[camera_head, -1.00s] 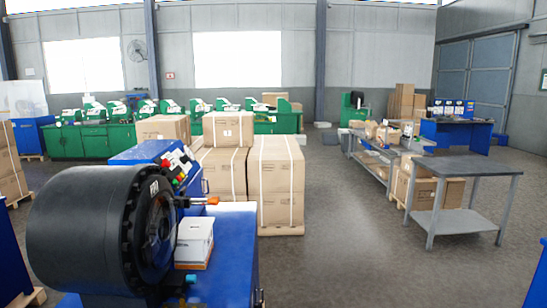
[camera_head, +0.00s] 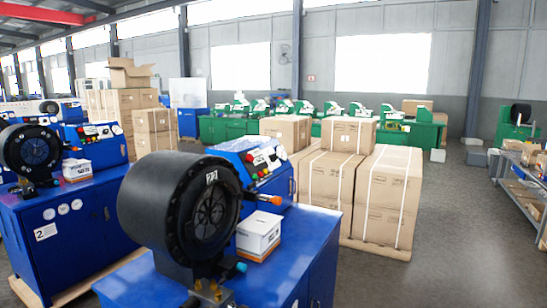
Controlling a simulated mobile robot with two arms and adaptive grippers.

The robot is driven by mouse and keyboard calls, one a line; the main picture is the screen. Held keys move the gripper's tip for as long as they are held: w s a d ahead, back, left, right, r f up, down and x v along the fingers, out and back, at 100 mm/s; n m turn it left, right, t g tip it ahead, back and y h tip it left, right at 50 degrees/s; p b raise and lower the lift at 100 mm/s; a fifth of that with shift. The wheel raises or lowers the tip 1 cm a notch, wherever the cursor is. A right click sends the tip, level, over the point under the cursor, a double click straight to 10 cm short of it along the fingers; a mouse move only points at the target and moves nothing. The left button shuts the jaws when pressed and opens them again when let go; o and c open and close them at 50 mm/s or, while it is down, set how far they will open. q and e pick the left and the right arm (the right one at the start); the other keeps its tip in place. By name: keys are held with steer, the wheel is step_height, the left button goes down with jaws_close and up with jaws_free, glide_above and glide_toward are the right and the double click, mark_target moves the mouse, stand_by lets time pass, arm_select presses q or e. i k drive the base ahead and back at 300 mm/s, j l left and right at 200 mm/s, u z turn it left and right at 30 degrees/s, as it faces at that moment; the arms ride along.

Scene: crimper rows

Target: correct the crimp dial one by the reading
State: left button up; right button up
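A blue crimping machine with a big black crimp head (camera_head: 185,208) stands close in front, on a blue cabinet (camera_head: 315,245). Its control panel (camera_head: 265,160) has coloured buttons, and an orange-tipped lever (camera_head: 268,199) and a teal knob (camera_head: 240,267) sit beside the head. A white box (camera_head: 258,232) lies on the cabinet top next to the head. A second crimper (camera_head: 35,150) stands to the left on a cabinet with gauges and a label "2" (camera_head: 45,231). I cannot make out any dial reading. Neither gripper shows.
Strapped cartons on a pallet (camera_head: 375,250) stand right behind the near machine. More cartons (camera_head: 125,105) are stacked at the back left. Green machines (camera_head: 225,128) line the far wall. A shelf table (camera_head: 525,180) is at the right edge. Open floor (camera_head: 450,230) lies on the right.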

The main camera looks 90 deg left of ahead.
mark_target(272, 157)
steer(key=i+j+u, duration=0.1)
steer(key=i+u, duration=0.15)
steer(key=u, duration=0.2)
steer(key=i+u, duration=0.2)
steer(key=u, duration=0.25)
steer(key=i+l+u, duration=0.1)
steer(key=i+u, duration=0.15)
steer(key=u, duration=0.15)
steer(key=i+l+u, duration=0.15)
steer(key=u, duration=0.3)
steer(key=i, duration=0.05)
